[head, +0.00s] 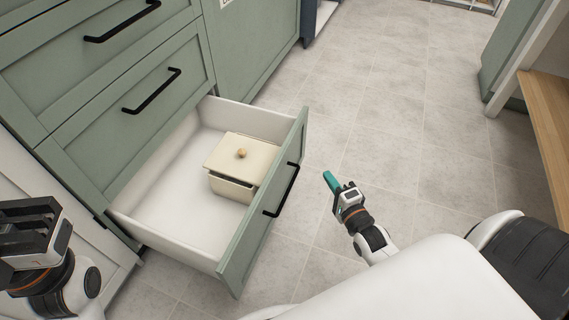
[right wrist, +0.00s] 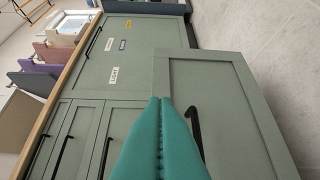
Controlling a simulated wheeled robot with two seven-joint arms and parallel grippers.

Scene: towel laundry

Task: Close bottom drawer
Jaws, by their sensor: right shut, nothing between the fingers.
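The bottom drawer (head: 262,215) is pulled well out of the green cabinet, and its white inside shows in the head view. Its front has a black bar handle (head: 283,190). In the right wrist view the green drawer front (right wrist: 235,125) and its handle (right wrist: 195,128) lie just beyond my fingertips. My right gripper (head: 328,178) has teal fingers, shut and empty, to the right of the drawer front and apart from it in the head view. The shut fingers also fill the lower middle of the right wrist view (right wrist: 160,102). My left gripper (head: 30,225) is at the left edge, left of the drawer; its opening is unclear.
A cream lidded box (head: 232,170) with a round wooden knob stands inside the drawer, its lid slightly askew. Closed drawers with black handles (head: 152,92) are above. Tiled floor (head: 400,150) is clear to the right. A wooden bench (head: 550,125) stands at far right.

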